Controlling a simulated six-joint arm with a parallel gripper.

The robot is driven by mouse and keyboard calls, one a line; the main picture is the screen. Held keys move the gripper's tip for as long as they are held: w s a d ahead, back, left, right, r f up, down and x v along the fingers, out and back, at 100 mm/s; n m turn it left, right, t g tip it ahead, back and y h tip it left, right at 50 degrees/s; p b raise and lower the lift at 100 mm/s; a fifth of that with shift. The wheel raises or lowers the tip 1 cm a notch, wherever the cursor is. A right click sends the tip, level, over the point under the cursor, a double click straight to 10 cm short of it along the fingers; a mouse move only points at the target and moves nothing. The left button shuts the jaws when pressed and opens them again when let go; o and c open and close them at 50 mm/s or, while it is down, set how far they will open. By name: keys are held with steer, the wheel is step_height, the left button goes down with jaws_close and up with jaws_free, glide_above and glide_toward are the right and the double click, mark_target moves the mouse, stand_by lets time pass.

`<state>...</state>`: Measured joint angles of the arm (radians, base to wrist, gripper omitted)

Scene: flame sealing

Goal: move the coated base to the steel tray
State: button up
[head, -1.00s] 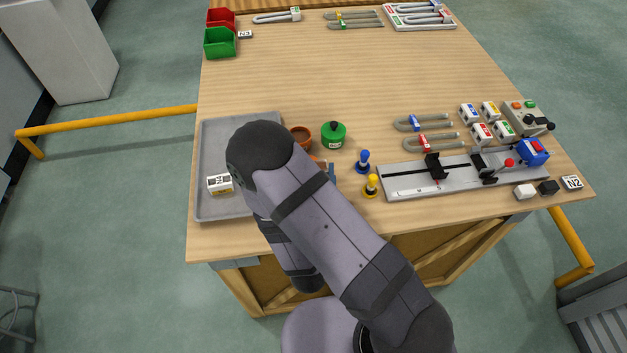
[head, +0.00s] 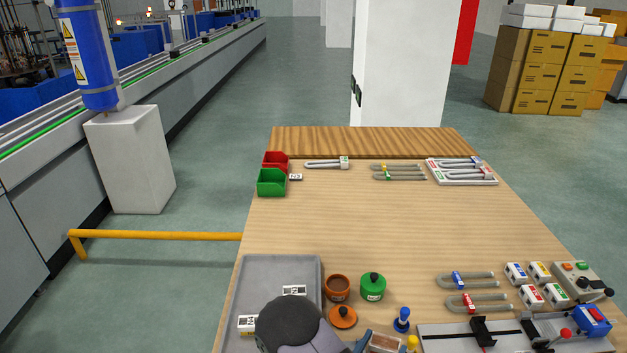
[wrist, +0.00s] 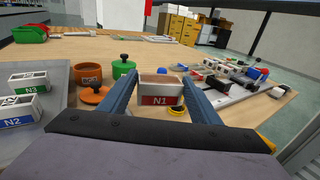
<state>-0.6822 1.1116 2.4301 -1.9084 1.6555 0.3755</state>
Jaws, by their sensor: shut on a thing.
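My gripper (wrist: 160,76) is shut on a white base labelled N1 (wrist: 160,98), with a red label and a brown coated top. The base is upright between the two blue fingers. In the head view its brown top (head: 386,342) shows at the bottom edge, right of the steel tray. The grey steel tray (head: 262,268) is at the left of the table, partly hidden by my arm. It holds two other white bases, N3 (wrist: 28,82) with a green label and N2 (wrist: 20,121) with a blue one. Whether N1 touches the table is unclear.
A brown pot (head: 337,289), an orange lid (head: 343,317) and a green lidded pot (head: 373,287) stand between tray and base. A grey rail fixture (head: 450,338) lies to the right.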

mark_target(379, 337)
steer(key=shift+s+a+f+y, duration=0.15)
steer(key=shift+s+f, duration=0.15)
steer(key=shift+f, duration=0.2)
steer(key=shift+s+a+f+y, duration=0.15)
steer(key=shift+s+f, duration=0.1)
steer(key=shift+f, duration=0.25)
steer(key=shift+w+d+r, duration=0.2)
steer(key=shift+w+r, duration=0.1)
steer(key=shift+r, duration=0.15)
steer(key=r, duration=0.1)
steer(key=w+r, duration=0.2)
steer(key=shift+a+r, duration=0.25)
steer(key=shift+r, duration=0.1)
steer(key=a+n+y, duration=0.1)
steer(key=a, duration=0.1)
steer(key=w+a+n+t+y, duration=0.1)
steer(key=a+y, duration=0.1)
steer(key=w+a+r+n+t+y, duration=0.1)
steer(key=a+n+y, duration=0.1)
steer(key=shift+a+r, duration=0.1)
steer(key=shift+a, duration=0.1)
steer(key=shift+f+p, duration=0.4)
steer(key=shift+f, duration=2.45)
